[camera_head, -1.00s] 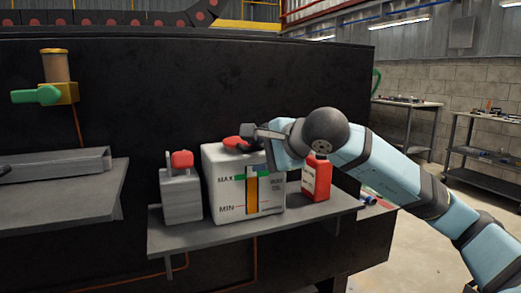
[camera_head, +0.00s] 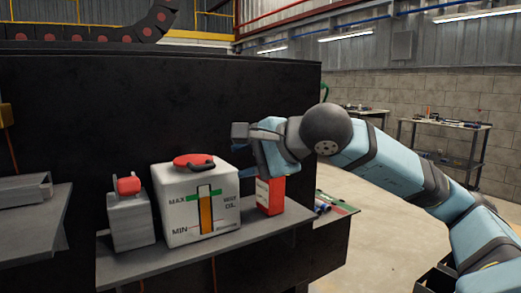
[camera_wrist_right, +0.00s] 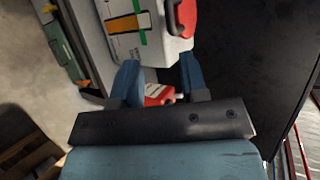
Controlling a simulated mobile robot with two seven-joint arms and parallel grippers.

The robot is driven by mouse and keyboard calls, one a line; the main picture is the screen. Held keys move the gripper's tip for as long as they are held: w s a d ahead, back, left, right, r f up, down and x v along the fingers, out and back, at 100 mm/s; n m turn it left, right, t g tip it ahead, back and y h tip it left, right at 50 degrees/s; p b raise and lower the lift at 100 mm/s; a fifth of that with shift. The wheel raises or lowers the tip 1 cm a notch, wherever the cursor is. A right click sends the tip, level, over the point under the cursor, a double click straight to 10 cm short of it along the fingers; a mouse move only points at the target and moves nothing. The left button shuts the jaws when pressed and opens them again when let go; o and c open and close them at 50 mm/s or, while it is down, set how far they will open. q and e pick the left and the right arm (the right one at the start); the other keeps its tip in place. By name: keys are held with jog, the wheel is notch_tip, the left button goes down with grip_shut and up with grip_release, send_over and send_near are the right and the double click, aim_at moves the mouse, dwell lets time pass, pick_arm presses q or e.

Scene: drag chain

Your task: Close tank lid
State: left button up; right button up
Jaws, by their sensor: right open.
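The white tank (camera_head: 172,215) stands upright on a grey shelf, with MAX and MIN marks and an amber level gauge (camera_head: 206,210) on its front. Its red lid (camera_head: 194,160) lies about flat over the tank top, with a dark rim or handle at its edge. The lid also shows in the right wrist view (camera_wrist_right: 183,18), beside the white tank wall (camera_wrist_right: 160,45). My right gripper (camera_head: 252,143) is open, to the right of the lid and apart from it. In the wrist view its blue fingers (camera_wrist_right: 159,76) are spread with nothing held between them. My left gripper is out of view.
A red bottle (camera_head: 270,196) stands right of the tank, partly hidden by my right gripper. A grey canister with a red cap (camera_head: 130,218) stands left of it. A black wall (camera_head: 100,110) rises behind the shelf (camera_head: 190,257). Open floor lies to the right.

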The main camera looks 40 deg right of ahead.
jog(key=shift+v, duration=1.95)
jog(key=shift+a, duration=0.15)
